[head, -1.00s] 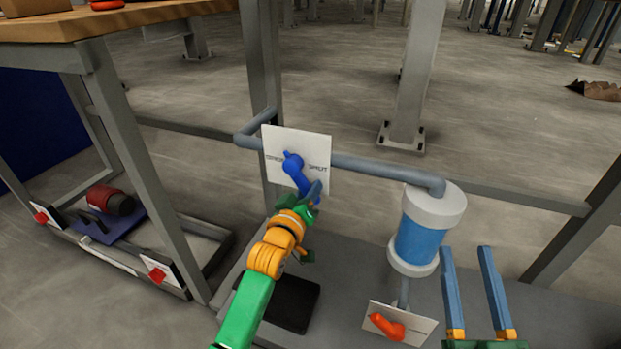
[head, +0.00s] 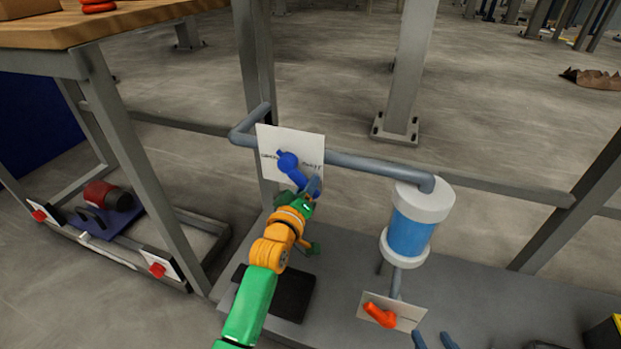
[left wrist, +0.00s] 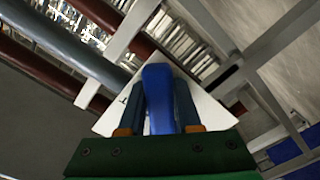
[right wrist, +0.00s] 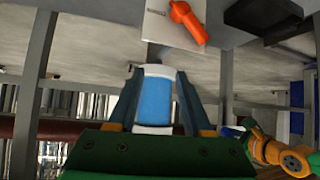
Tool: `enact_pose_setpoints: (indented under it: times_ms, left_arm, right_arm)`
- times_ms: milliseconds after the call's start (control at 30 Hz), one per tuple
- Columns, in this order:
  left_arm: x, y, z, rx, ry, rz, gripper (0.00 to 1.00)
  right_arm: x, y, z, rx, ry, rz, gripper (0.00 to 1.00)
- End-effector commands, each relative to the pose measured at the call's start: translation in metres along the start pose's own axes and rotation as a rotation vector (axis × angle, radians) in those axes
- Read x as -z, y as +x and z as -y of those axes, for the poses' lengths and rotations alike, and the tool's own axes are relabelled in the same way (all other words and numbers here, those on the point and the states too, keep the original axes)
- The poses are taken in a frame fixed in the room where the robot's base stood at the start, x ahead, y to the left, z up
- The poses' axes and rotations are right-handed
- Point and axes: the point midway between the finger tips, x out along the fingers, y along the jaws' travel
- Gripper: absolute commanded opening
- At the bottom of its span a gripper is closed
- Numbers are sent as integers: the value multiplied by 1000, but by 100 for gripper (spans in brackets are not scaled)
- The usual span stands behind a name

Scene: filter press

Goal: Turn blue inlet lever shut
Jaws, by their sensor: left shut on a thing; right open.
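The blue inlet lever (head: 289,164) is mounted on a white plate (head: 312,143) on the grey pipe. Its handle slants down and to the right, below the plate's right-hand label, which seems to read SHUT. My left gripper (head: 314,187) is shut on the handle's lower end. In the left wrist view the blue handle (left wrist: 158,95) lies between both fingers. My right gripper (head: 433,340) is open at the bottom edge of the head view. In the right wrist view its fingers (right wrist: 155,92) are apart, with the filter housing beyond them.
The white-and-blue filter housing (head: 411,232) stands right of the lever. Below it an orange-red lever (head: 380,314) sits on another white plate. A dark pad (head: 285,295) lies under my left arm. A wooden-topped bench (head: 120,38) stands at the left.

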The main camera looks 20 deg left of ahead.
Motion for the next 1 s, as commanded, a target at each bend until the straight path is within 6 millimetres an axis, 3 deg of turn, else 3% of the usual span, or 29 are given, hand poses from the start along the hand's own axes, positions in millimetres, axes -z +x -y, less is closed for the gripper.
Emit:
enact_pose_setpoints:
  times_ms: [267,300,333,700,1000]
  left_arm:
    - [2,0,-2,-5,-5,-6,0]
    - [2,0,-2,-5,-5,-6,43]
    - [2,0,-2,-5,-4,-5,45]
    - [1,-2,-1,-2,-2,-2,45]
    - [2,-20,-2,-1,-1,-2,45]
  right_arm:
    - [0,0,0,0,0,0,50]
    - [0,0,0,0,0,-1,50]
    - [0,0,0,0,0,-1,50]
    - [-6,-1,0,0,1,32,50]
    - [-64,-20,-4,-6,15,330,50]
